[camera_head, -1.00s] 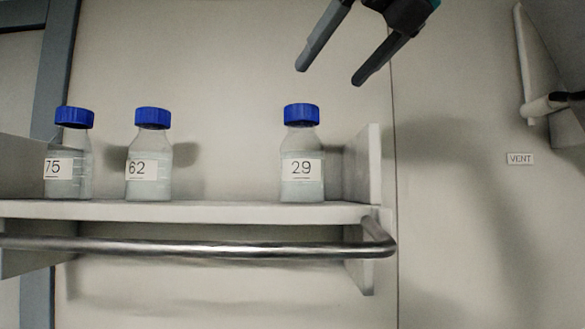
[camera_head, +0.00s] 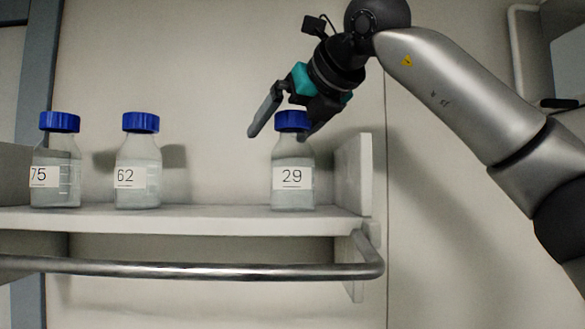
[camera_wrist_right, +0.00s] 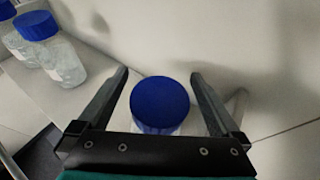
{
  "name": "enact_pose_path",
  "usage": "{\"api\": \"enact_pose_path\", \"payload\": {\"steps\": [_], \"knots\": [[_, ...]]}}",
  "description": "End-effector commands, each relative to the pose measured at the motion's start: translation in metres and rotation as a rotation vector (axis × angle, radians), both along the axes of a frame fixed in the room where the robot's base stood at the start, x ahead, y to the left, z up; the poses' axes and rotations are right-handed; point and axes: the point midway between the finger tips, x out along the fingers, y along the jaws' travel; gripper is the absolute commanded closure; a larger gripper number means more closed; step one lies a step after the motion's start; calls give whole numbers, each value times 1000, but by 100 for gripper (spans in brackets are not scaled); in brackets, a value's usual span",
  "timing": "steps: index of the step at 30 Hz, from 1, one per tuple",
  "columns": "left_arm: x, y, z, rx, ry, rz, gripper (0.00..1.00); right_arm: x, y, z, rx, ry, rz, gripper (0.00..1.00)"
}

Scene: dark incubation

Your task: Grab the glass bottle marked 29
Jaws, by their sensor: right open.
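The glass bottle marked 29 (camera_head: 292,180) stands upright on the shelf near its right end, with a blue cap and a white label. My right gripper (camera_head: 279,133) is open at the height of its cap, one finger left of the cap and the other partly hidden at its right. In the right wrist view the blue cap (camera_wrist_right: 160,103) lies between the two spread fingers of the gripper (camera_wrist_right: 158,80), with a gap on each side. The bottle's body is mostly hidden there. My left gripper is not in view.
Bottle 62 (camera_head: 138,170) and bottle 75 (camera_head: 57,172) stand on the same shelf (camera_head: 200,218) to the left. An upright end panel (camera_head: 353,180) is close to the right of bottle 29. A metal rail (camera_head: 200,270) runs along the shelf front.

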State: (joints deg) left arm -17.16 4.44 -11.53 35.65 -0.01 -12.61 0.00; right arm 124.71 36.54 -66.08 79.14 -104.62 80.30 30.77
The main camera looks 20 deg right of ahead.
Motion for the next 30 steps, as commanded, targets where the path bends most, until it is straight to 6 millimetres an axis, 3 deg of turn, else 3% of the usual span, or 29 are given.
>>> {"api": "enact_pose_path", "payload": {"steps": [6, 30], "knots": [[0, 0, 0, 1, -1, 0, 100, 0, 0, -1, 0, 0, 0, 2], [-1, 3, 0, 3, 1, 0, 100, 0, 0, 0, 0, -1, 0, 92]]}}
